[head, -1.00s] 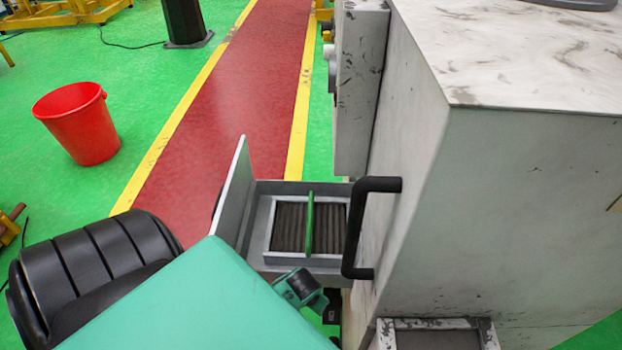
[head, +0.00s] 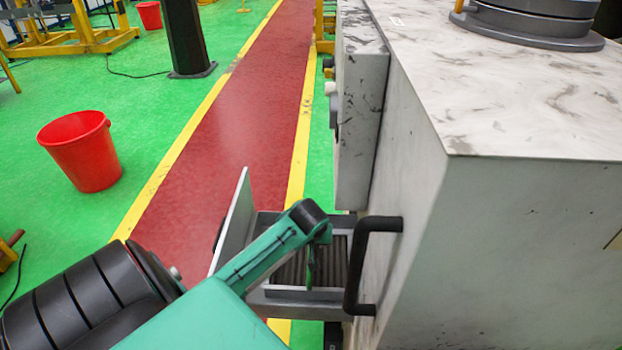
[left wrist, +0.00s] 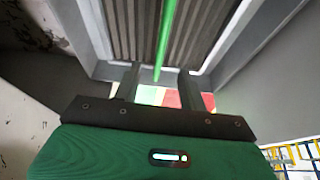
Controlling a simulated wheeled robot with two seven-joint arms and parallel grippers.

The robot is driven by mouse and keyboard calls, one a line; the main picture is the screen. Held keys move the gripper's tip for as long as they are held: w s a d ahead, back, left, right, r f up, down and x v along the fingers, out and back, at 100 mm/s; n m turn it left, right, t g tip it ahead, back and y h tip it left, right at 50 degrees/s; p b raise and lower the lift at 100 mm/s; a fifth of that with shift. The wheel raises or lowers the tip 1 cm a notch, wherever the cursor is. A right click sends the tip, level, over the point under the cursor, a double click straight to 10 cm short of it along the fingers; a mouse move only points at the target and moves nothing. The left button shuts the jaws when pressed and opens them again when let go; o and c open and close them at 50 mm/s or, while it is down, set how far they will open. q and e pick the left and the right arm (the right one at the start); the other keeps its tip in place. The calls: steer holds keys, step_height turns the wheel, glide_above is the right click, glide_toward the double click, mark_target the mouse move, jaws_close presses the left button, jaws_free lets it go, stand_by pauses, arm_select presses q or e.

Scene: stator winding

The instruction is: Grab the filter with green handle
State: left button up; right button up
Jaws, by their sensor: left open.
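The filter (head: 288,268) is a pleated brown-grey panel in a light frame, sitting in an open grey box on the side of the machine. Its thin green handle (head: 310,270) runs across the middle and is partly hidden by my left arm in the head view. In the left wrist view, the filter (left wrist: 125,28) fills the top and the green handle (left wrist: 166,38) points down toward the gap between my fingers. My left gripper (left wrist: 160,80) is open and empty, facing the filter, with its fingers either side of the handle's line. My right gripper is not in view.
The box's grey door (head: 232,222) stands open on its left. A black bar handle (head: 354,270) is on the right, beside the large white machine (head: 480,220). A red bucket (head: 82,152) stands on the green floor, away from the arm.

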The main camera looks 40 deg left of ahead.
arm_select(q)
steer(key=x, duration=0.4)
steer(key=p+x, duration=0.1)
steer(key=x, duration=0.4)
steer(key=a+x, duration=0.1)
steer(key=x, duration=0.3)
steer(key=shift+w+a, duration=0.15)
steer(key=shift+w, duration=0.35)
steer(key=shift+c, duration=0.4)
jaws_close()
stand_by(0.6)
